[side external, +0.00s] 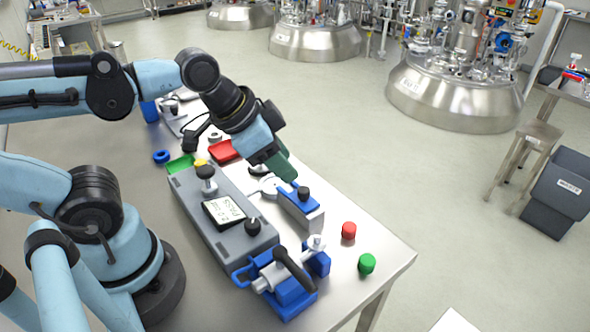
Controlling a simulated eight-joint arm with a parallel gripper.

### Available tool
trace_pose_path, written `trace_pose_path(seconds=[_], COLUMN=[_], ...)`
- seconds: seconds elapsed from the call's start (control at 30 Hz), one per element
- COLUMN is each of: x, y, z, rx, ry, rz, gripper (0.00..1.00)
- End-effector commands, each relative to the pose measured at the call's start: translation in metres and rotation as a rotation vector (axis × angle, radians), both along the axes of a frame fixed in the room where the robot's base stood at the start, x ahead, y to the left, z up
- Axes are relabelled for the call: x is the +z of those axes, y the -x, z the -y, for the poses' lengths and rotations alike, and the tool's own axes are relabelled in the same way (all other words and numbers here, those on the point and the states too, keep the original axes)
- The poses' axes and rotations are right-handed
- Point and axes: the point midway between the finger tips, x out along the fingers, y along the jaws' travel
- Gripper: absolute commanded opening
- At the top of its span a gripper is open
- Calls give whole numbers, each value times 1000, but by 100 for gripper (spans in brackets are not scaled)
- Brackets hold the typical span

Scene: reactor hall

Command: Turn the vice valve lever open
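A blue vice (291,303) stands at the near end of the table. A silver valve sits in it, with a black lever (295,268) slanting across its top. My gripper (278,168) is above the table, farther back than the vice and apart from the lever. Its dark green finger side shows, but the gap between the fingertips is not clear. A blue and white clamp-like piece (302,208) stands just below and in front of my gripper, with a silvery part beside it partly hidden.
A grey box (215,247) with black knobs and a white display (224,211) lies left of the vice. A red cap (348,230) and a green cap (367,263) stand near the right table edge. Red (222,151) and green (181,165) trays lie behind.

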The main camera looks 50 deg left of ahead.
Motion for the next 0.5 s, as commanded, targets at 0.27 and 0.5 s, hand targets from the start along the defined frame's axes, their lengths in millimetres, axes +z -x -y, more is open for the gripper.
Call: trace_pose_path(seconds=[0.27,0.5], x=[35,52], y=[62,98], z=[78,100], rx=[-781,-1136], ry=[-148,-196], rz=[-27,0], gripper=[41,41])
